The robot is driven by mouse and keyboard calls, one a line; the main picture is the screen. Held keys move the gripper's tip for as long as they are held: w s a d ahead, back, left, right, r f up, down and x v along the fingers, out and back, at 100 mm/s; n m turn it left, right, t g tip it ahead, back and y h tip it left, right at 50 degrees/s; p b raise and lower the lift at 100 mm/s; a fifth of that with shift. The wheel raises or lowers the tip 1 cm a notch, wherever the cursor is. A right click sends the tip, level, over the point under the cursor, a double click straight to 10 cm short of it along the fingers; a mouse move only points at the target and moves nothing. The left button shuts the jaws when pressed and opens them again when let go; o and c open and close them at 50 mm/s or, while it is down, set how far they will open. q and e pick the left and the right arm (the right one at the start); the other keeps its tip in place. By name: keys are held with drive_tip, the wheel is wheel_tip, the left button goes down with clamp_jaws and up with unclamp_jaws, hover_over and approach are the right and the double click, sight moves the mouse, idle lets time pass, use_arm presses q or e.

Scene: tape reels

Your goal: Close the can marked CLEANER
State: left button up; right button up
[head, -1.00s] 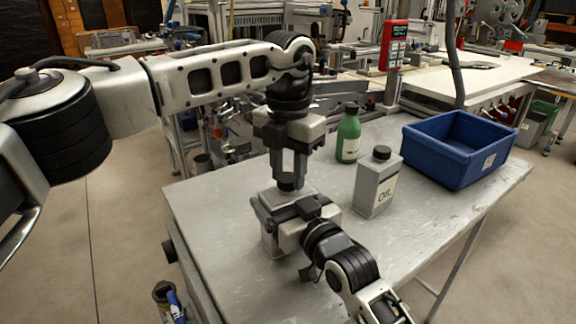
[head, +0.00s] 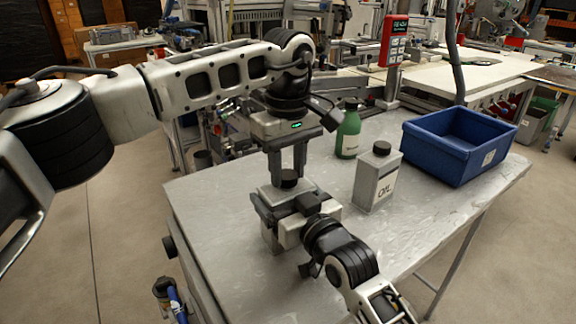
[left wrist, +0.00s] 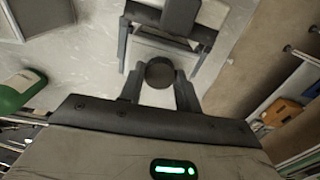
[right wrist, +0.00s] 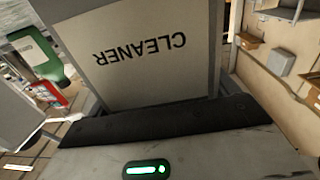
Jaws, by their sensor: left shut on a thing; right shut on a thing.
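The grey can marked CLEANER (right wrist: 150,75) stands upright on the table, its label filling the right wrist view upside down. In the head view the can (head: 272,238) is mostly hidden by my right gripper (head: 282,215), which is shut around its body. A black round cap (head: 289,179) is at the top of the can, between the fingertips of my left gripper (head: 288,172), which points straight down and is shut on it. The cap also shows between the fingers in the left wrist view (left wrist: 159,73). Whether it is fully seated cannot be told.
A grey can marked OIL (head: 377,178) with a black cap stands to the right. A green bottle (head: 348,135) stands behind it, and a blue bin (head: 455,165) is at the table's right. The table's front left (head: 215,220) is clear.

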use_arm(q)
drive_tip(key=m, duration=1.4)
drive_tip(key=shift+a, duration=0.1)
drive_tip(key=o, duration=0.9)
drive_tip(key=shift+o, duration=0.2)
drive_tip(key=shift+r, duration=2.25)
drive_tip(key=shift+c, duration=0.2)
